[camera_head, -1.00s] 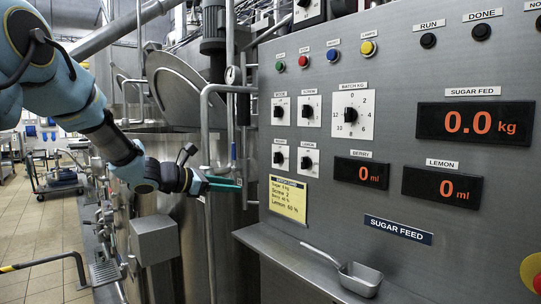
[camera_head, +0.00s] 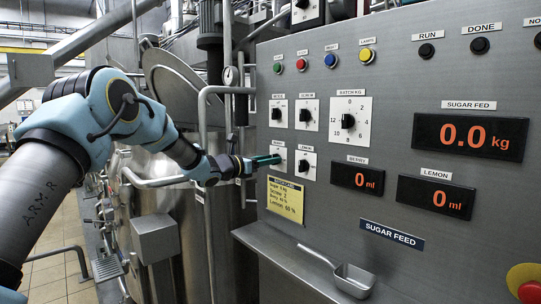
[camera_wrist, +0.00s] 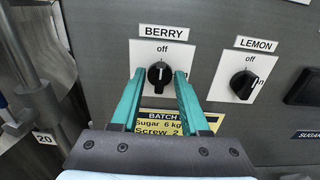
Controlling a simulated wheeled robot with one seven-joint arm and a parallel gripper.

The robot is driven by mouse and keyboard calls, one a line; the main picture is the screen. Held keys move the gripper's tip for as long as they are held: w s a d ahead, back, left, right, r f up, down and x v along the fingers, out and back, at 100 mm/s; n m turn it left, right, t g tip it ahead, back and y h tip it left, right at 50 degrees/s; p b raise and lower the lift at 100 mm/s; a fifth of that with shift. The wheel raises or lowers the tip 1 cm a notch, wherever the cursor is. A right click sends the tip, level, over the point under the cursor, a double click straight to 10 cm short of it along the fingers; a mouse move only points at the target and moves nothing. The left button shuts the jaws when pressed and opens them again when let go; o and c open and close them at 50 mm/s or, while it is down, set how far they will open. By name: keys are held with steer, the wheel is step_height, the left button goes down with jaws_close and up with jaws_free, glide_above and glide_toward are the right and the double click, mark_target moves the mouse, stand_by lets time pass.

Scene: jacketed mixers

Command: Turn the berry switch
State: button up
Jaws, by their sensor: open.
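The berry switch (camera_wrist: 159,75) is a black knob on a white plate under the BERRY label, and its pointer is up toward "off" in the wrist view. My gripper (camera_wrist: 167,82) has two teal fingers, open, one on each side of the knob. Whether they touch it I cannot tell. In the head view my gripper (camera_head: 277,160) is at the panel at the berry switch, and its fingers hide most of that switch's plate (camera_head: 278,151).
The lemon switch (camera_wrist: 243,84) is close on the right, also at off. A yellow batch card (camera_head: 285,199) hangs just below. A shelf with a metal scoop (camera_head: 354,279) juts out lower down. A vertical pipe (camera_head: 205,130) stands left of the panel.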

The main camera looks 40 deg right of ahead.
steer(key=shift+d, duration=0.3)
steer(key=shift+c, duration=0.3)
jaws_close()
